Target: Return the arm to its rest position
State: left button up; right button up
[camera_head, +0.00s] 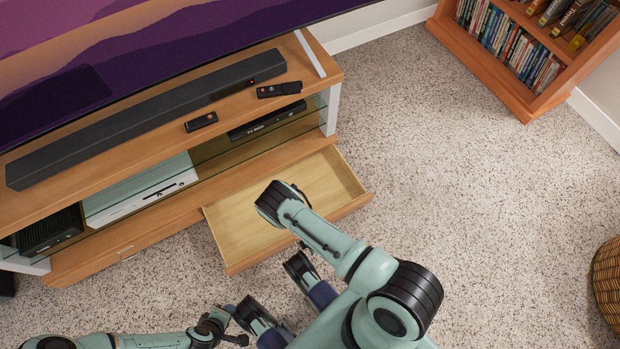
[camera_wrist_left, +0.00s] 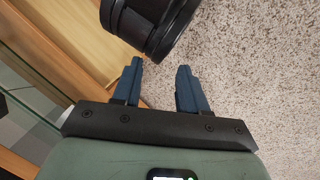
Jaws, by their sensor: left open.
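My left arm (camera_head: 150,341) comes in low from the left in the head view. Its gripper (camera_head: 238,325) is at the bottom edge, below the open drawer (camera_head: 262,243). In the left wrist view my left gripper (camera_wrist_left: 160,72) has its two navy fingers apart, with nothing between them. A black rounded part of my own body is close beyond the fingertips. My other arm (camera_head: 345,250) reaches up from the lower right, with its black joint over the drawer. Dark parts beside it are partly hidden, and I cannot make out the right gripper's jaws.
The wooden TV stand (camera_head: 285,75) holds a soundbar (camera_head: 150,115), two remotes (camera_head: 279,89) (camera_head: 201,122) and a white console (camera_head: 141,190). The drawer looks empty and juts over the carpet. A bookcase (camera_head: 530,55) is top right, a woven basket (camera_head: 607,280) right. Carpet (camera_head: 470,170) between is clear.

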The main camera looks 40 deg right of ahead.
jog(key=shift+r, duration=0.5)
jog(key=shift+s, duration=0.1)
